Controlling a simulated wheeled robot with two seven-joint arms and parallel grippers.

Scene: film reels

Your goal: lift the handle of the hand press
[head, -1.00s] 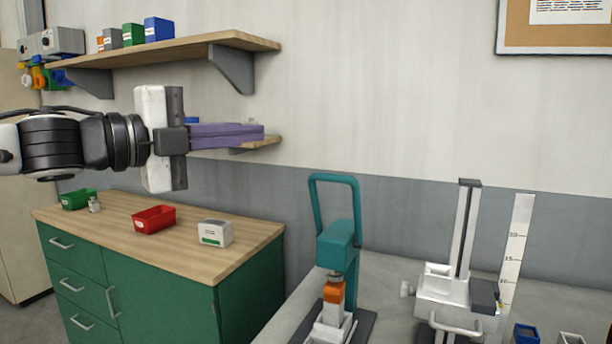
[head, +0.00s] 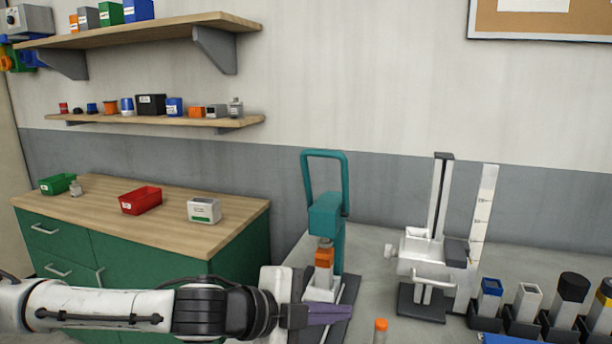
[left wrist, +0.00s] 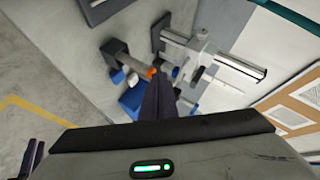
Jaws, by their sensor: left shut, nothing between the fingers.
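The hand press (head: 326,215) stands on the grey bench, with a teal head and an orange part below it. Its handle (head: 324,154) is a teal loop standing upright above the head. My left gripper (head: 350,308) is shut and empty, low in front of the press base and well below the handle. Its purple fingers (left wrist: 158,100) point towards the bench in the left wrist view. A teal bar crosses the top right corner there; I cannot tell surely whether it is the handle. Purple fingers, apparently my right gripper (left wrist: 27,158), show at the lower left edge there, partly cut off.
A white stand with a column (head: 428,255) and a ruler (head: 481,220) stand right of the press. Several capped containers (head: 570,295) stand at the right. An orange-topped item (head: 380,326) is close to the left fingers. The green cabinet (head: 240,235) is at the left.

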